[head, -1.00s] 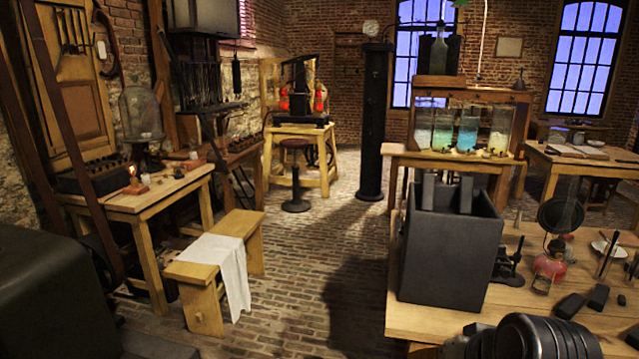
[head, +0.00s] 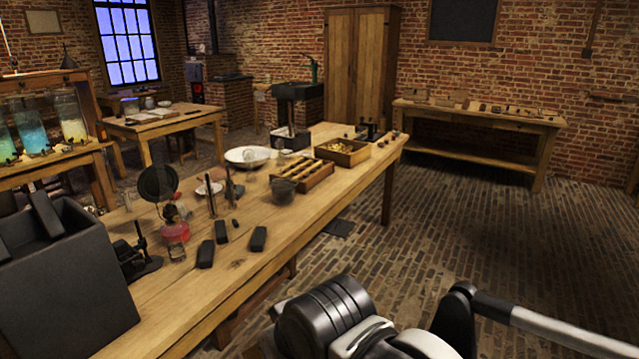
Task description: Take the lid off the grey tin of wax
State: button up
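I cannot make out a grey tin of wax with certainty. A small dark grey round vessel (head: 283,191) stands on the long wooden workbench (head: 215,285), at the near edge by a slotted wooden rack. It is too small to tell whether it is a tin or has a lid. Parts of my own arm show at the bottom of the head view, short of the bench. My gripper's fingers are not in view.
The bench also holds a large dark box (head: 65,285), a red lamp (head: 174,232), black blocks (head: 258,239), a white bowl (head: 247,157), the rack (head: 308,176) and a wooden box (head: 343,152). The brick floor (head: 450,230) right of the bench is clear.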

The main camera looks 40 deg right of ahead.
aim_at(242, 192)
jog(key=z, duration=0.45)
jog(key=i+l, duration=0.2)
jog(key=i, duration=0.25)
jog(key=i+l, duration=0.2)
jog(key=i, duration=0.3)
jog(key=i+l, duration=0.2)
jog(key=i, duration=0.25)
jog(key=i+l, duration=0.2)
jog(key=i, duration=0.25)
jog(key=i+l, duration=0.2)
jog(key=i, duration=0.3)
